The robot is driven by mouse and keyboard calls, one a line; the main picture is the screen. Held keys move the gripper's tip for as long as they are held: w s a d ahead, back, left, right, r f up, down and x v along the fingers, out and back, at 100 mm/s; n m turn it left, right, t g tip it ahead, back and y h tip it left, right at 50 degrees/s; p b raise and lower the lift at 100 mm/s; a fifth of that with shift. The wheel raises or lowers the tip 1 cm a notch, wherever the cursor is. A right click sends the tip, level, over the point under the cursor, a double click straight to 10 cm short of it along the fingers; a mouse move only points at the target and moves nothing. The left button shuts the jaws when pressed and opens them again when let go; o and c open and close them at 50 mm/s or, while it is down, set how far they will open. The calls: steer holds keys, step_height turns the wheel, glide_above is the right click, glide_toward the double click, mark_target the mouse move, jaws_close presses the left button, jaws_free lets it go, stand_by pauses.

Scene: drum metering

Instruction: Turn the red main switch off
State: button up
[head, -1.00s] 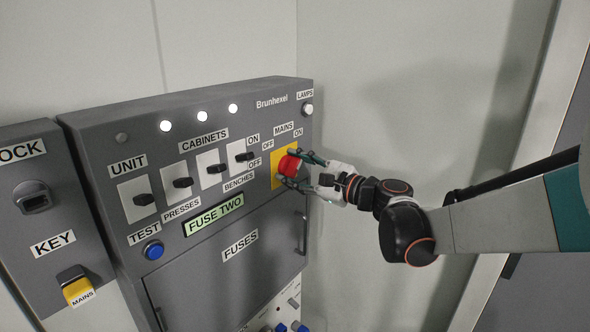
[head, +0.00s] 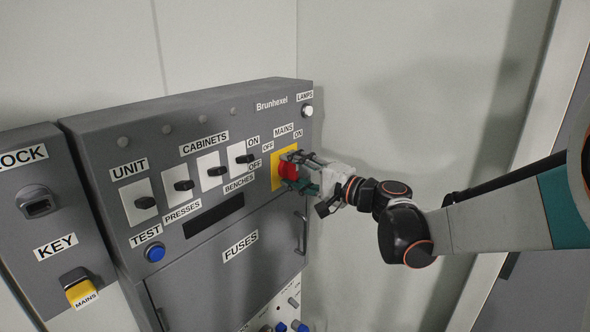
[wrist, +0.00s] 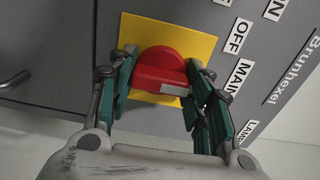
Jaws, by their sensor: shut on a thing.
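The red main switch (head: 288,169) sits on a yellow plate (head: 276,181) at the right of the grey panel, under the MAINS label with OFF at its left and ON at its right. My gripper (head: 301,172) is shut on the red switch, reaching in from the right. In the wrist view the red knob (wrist: 161,70) lies between the two green-padded fingers of my gripper (wrist: 160,84), in front of the yellow plate (wrist: 150,32). The fingers hide part of the knob in the head view.
Several black cabinet switches (head: 183,185) stand left of the main switch. The display (head: 213,215) is dark and the top lamps (head: 167,129) are unlit. A fuse door (head: 222,275) with a handle (head: 301,234) lies below. A key box (head: 55,220) is at far left.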

steer(key=n, duration=0.4)
steer(key=shift+n, duration=0.3)
steer(key=n, duration=0.4)
steer(key=shift+p, duration=0.3)
steer(key=shift+n, duration=0.3)
steer(key=o, duration=1.1)
steer(key=v, duration=1.2)
steer(key=shift+s, duration=0.1)
